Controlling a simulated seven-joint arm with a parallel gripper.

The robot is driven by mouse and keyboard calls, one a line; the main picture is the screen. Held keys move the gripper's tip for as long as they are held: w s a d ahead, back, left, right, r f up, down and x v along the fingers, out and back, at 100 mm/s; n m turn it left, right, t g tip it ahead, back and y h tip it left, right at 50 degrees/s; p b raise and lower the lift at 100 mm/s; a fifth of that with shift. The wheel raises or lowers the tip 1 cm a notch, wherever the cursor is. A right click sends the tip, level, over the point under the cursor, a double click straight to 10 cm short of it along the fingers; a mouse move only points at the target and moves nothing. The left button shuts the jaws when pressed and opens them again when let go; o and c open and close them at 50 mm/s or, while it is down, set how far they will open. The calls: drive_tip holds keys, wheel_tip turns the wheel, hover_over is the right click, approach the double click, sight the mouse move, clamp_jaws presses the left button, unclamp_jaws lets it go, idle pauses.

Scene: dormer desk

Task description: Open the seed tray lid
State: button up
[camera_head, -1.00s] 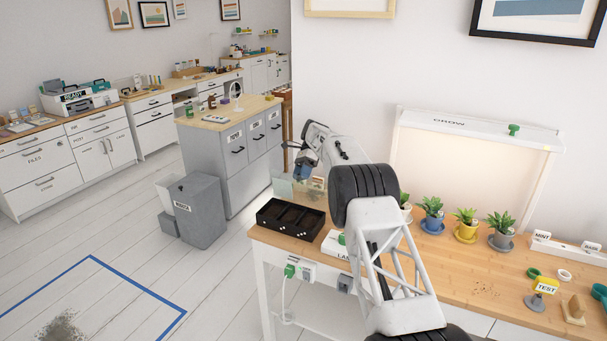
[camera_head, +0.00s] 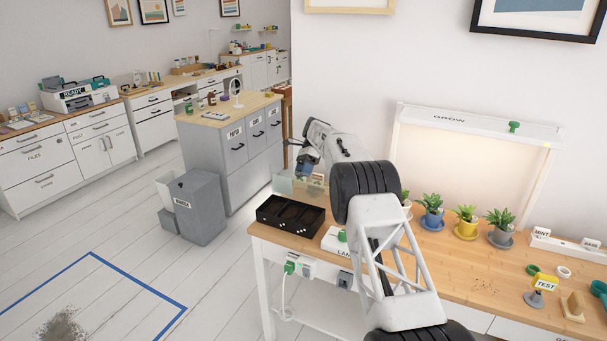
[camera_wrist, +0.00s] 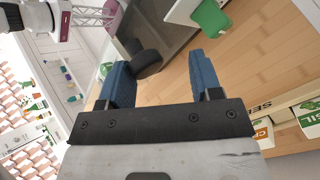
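My gripper (camera_wrist: 157,78) is open in the wrist view, with its two blue fingers apart and nothing held between them. In the head view my gripper (camera_head: 304,168) hangs above the far left end of the desk, behind a black compartmented tray (camera_head: 262,215). I cannot tell for sure that this tray is the seed tray, and I make out no clear lid on it. A pale see-through panel (camera_head: 282,186) stands behind the tray, below my gripper. In the wrist view a box marked "SEE" (camera_wrist: 262,106), its lettering cut off, holds seed packets at lower right.
A white lamp box (camera_head: 331,244) with a green knob sits right of the tray, partly behind my arm. Potted plants (camera_head: 466,224) line the desk below the grow panel (camera_head: 480,125). A test stamp (camera_head: 545,286) stands at right. Bare wood (camera_head: 450,262) lies in front of the plants.

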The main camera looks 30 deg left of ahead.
drive_tip(key=shift+r, duration=0.2)
wheel_tip(320, 180, up, 2)
drive_tip(key=shift+r, duration=0.55)
drive_tip(key=s+d+r, duration=0.1)
drive_tip(key=s+d, duration=0.8)
drive_tip(key=s, duration=0.4)
drive_tip(key=shift+r, duration=0.3)
idle(1.4)
drive_tip(key=shift+d, duration=0.1)
drive_tip(key=shift+s+f, duration=0.1)
